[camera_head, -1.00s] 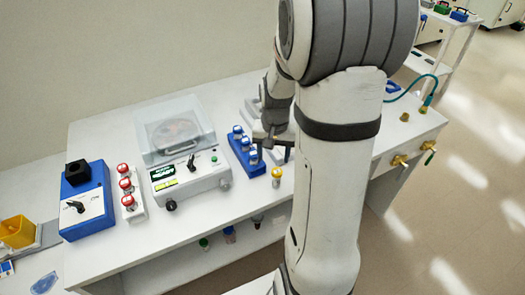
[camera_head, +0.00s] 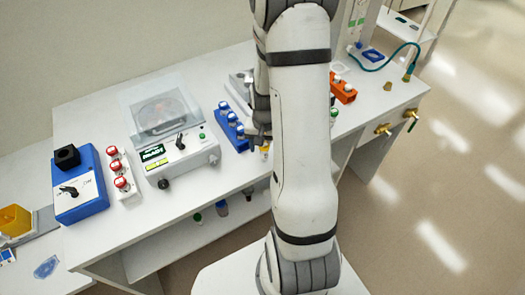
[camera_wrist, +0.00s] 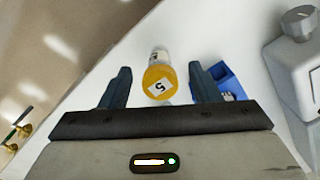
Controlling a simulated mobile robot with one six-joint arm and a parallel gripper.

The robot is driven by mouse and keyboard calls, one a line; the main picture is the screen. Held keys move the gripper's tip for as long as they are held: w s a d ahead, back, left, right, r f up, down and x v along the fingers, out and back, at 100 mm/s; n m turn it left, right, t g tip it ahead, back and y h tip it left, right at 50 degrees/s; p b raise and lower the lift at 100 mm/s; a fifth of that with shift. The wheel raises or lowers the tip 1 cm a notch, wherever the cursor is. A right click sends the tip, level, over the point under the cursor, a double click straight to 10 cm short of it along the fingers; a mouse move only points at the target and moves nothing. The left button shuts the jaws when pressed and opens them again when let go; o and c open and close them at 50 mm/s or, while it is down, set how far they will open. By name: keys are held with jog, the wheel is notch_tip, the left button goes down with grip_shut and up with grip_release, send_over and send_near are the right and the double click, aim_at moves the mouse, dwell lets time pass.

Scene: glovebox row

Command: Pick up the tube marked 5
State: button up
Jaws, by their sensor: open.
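The tube marked 5 (camera_wrist: 159,84) has a yellow cap with a white label reading 5. In the wrist view it stands between the two open fingers of my gripper (camera_wrist: 160,88), with a gap to each finger. In the head view its yellow cap (camera_head: 264,149) shows just beside my gripper (camera_head: 258,132), near the table's front edge. My arm hides part of the gripper there. How far the fingertips reach down along the tube cannot be told.
A blue rack (camera_head: 241,141) with several blue-and-white capped tubes stands left of the tube. The centrifuge (camera_head: 172,145) is further left. A white rack of red-capped tubes (camera_head: 119,168) and a blue device (camera_head: 79,192) follow. An orange rack (camera_head: 344,91) stands right of my arm.

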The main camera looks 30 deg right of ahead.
jog(key=c, duration=1.1)
jog(key=shift+o, duration=0.2)
